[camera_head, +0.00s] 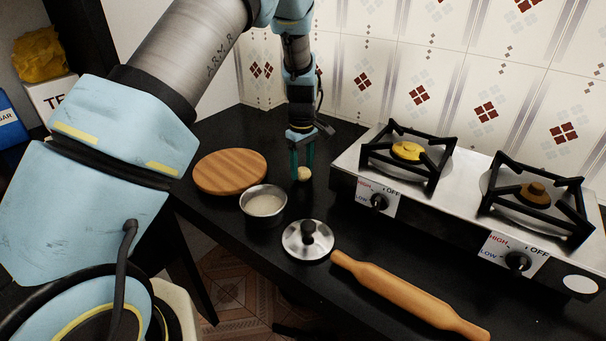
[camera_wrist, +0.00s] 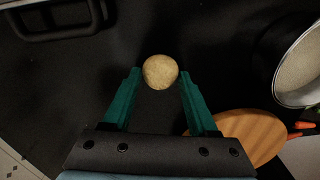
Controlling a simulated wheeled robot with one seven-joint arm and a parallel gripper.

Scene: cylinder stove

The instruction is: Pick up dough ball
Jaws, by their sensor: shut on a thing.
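The dough ball (camera_head: 304,174) is small, round and pale tan. It is at the black counter, right of the round wooden board. My gripper (camera_head: 302,177) points down with its green fingers on either side of the ball. In the wrist view the dough ball (camera_wrist: 160,71) sits between the fingertips of my gripper (camera_wrist: 160,77), which is shut on it. I cannot tell whether the ball still touches the counter.
The wooden board (camera_head: 230,171), a metal pot (camera_head: 263,221) with pale contents, a lid (camera_head: 307,251) and a rolling pin (camera_head: 405,294) are on the counter (camera_head: 340,225). A two-burner stove (camera_head: 463,206) stands close on the right. A tiled wall (camera_head: 440,55) is behind.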

